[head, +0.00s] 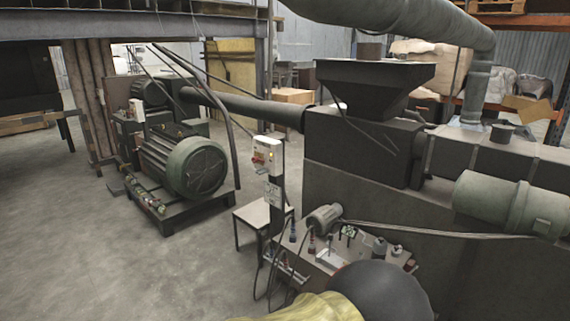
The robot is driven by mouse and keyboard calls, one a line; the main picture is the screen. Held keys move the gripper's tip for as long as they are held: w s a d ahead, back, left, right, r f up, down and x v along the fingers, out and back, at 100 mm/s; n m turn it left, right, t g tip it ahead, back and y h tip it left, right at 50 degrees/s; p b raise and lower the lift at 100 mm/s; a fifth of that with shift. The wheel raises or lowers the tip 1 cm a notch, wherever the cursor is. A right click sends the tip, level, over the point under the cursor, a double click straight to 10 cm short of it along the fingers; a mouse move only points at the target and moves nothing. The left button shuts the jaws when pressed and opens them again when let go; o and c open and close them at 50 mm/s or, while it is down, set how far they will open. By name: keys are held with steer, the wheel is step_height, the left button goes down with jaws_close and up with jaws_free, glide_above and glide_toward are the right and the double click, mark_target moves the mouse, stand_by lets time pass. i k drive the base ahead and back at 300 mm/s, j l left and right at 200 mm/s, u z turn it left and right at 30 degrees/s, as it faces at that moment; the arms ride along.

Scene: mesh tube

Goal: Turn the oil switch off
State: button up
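A white switch box (267,155) with red and yellow controls stands on a dark post near the middle of the head view. It may be the oil switch, but its label and setting are too small to read. A lower plate or box (273,195) is fixed on the same post. Below and to the right is a low unit with a small grey motor (323,218), valves and hoses, which may be the oil unit. Another small white box (137,111) is at the far-left machine.
A large green motor (185,165) stands on a skid at left. The big machine with a hopper (375,85) blocks the right. Open concrete floor (80,250) lies at front left.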

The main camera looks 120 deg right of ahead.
mark_target(255, 159)
steer(key=l+z, duration=0.1)
steer(key=z, duration=4.3)
steer(key=i+j+z, duration=0.4)
steer(key=j, duration=0.2)
steer(key=i+j+z, duration=0.45)
steer(key=j, duration=0.25)
steer(key=i+j, duration=0.15)
steer(key=j, duration=0.25)
steer(key=i+j, duration=0.1)
steer(key=j, duration=0.3)
steer(key=i+j, duration=0.15)
steer(key=j, duration=0.3)
steer(key=i+j+z, duration=0.1)
steer(key=j, duration=0.3)
steer(key=i+j, duration=0.15)
steer(key=j, duration=0.25)
steer(key=i+j, duration=0.15)
steer(key=j, duration=0.3)
